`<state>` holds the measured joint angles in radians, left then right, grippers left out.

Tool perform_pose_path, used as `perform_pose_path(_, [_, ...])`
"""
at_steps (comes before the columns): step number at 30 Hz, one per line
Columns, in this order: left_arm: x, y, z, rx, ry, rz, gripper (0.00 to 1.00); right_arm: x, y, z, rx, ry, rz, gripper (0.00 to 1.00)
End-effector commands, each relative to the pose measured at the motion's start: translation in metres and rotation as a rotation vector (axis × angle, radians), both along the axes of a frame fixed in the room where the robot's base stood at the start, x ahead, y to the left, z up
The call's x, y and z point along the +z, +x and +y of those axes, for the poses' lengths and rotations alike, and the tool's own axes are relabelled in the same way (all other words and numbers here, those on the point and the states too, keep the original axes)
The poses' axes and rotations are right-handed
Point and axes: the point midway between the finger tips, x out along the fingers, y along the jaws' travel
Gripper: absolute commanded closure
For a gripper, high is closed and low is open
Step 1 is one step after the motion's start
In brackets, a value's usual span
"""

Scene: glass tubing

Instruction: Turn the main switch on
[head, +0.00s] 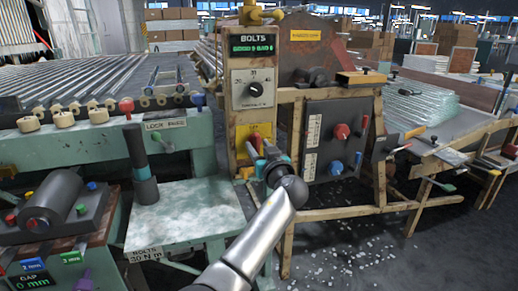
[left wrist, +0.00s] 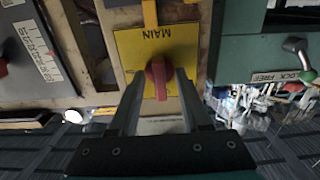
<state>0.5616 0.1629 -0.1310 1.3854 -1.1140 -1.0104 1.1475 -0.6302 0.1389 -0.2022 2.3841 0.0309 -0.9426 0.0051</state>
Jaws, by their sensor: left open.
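The main switch is a red knob (left wrist: 159,74) on a yellow plate (left wrist: 184,47) marked MAIN, which looks upside down in the left wrist view. In the head view the yellow plate (head: 264,130) is on the lower part of the beige post, partly hidden by my left gripper. My left gripper (left wrist: 158,78) is open, with one finger on each side of the red knob. I cannot tell whether the fingers touch it. In the head view my left gripper (head: 262,150) reaches up to the plate from below. My right gripper is not in view.
A dial panel (head: 254,88) sits above the switch under a BOLTS display. A dark panel (head: 334,140) with red and blue knobs is to the right. A green-topped stand (head: 185,210) with an upright dark handle (head: 140,165) is to the left. Glass bits lie on the floor.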

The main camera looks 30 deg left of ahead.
Motion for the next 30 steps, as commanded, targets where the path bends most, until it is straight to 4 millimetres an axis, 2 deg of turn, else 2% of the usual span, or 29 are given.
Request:
perform_pose_path(6, [0.0003,0.0001,0.0002,0.0,0.0,0.0,0.53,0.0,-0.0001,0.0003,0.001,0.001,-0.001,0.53])
perform_pose_path(19, [0.0001,0.0,-0.0003,0.0,0.0,0.0,1.0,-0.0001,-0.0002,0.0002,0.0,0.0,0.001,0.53])
perform_pose_path(30, [-0.0001,0.0,-0.0004,0.0,0.0,0.0,1.0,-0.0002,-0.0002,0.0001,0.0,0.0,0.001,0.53])
